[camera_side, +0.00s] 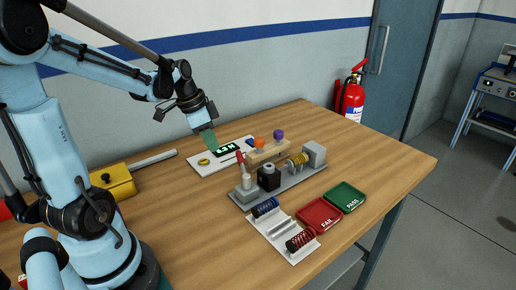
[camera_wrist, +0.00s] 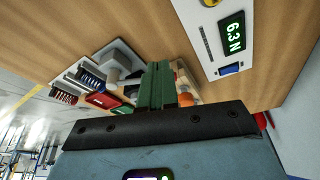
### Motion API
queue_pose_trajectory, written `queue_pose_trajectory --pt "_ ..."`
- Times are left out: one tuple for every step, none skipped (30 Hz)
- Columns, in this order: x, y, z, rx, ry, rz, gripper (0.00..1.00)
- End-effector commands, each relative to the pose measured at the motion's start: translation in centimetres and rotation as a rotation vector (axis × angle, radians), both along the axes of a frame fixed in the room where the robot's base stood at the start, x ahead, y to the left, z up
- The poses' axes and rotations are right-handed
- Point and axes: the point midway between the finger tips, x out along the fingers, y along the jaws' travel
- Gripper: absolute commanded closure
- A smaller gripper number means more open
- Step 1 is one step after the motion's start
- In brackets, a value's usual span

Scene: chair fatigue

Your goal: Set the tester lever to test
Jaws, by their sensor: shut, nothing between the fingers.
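The tester (camera_side: 285,186) is a long grey base on the table, with a black block, a yellow coil and a grey end block. A red-tipped lever (camera_side: 240,159) stands near upright at its left end. A white panel (camera_side: 212,168) with a green-lit display (camera_side: 228,150) lies behind it; in the wrist view the display (camera_wrist: 232,37) reads 6.3 N. My gripper (camera_side: 209,141) is shut and empty, with green fingers, above the panel, left of and apart from the lever. In the wrist view my gripper (camera_wrist: 157,82) hides part of the tester; I cannot make out the lever there.
A wooden holder (camera_side: 268,153) with orange and purple handles stands behind the tester. In front are a white spring rack (camera_side: 282,238), a red FAIL tray (camera_side: 319,215) and a green PASS tray (camera_side: 345,196). A yellow block (camera_side: 113,181) stands left. The table's right end is clear.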

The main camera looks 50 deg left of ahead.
Motion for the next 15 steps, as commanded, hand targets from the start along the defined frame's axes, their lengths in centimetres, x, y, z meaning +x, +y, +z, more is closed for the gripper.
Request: queue_pose_trajectory --pt "-0.3 0.1 0.8 0.0 0.0 0.001 1.0" --pt "-0.4 0.2 1.2 0.0 0.0 0.001 1.0" --pt "-0.6 0.3 1.9 0.0 0.001 0.001 1.0" --pt "-0.7 0.3 2.3 0.0 0.001 0.001 1.0" --pt "-0.9 0.4 2.7 0.0 0.001 0.001 1.0" --pt "-1.0 0.5 3.3 0.0 0.001 0.002 1.0" --pt "-1.1 0.5 3.7 0.0 0.001 0.002 1.0" --pt "-1.2 0.6 4.2 0.0 0.001 0.002 1.0" --pt "-1.4 0.6 4.7 -0.001 0.001 0.001 1.0" --pt "-1.5 0.6 5.0 0.0 0.002 0.001 1.0" --pt "-1.6 0.7 5.4 0.0 0.002 0.001 1.0" --pt "-1.7 0.8 5.8 0.0 0.002 0.001 1.0" --pt "-1.7 0.8 6.1 0.0 0.002 0.001 1.0" --pt "-1.8 0.9 6.3 0.0 0.002 0.001 1.0" --pt "-1.9 0.9 6.6 0.0 0.002 0.001 1.0"
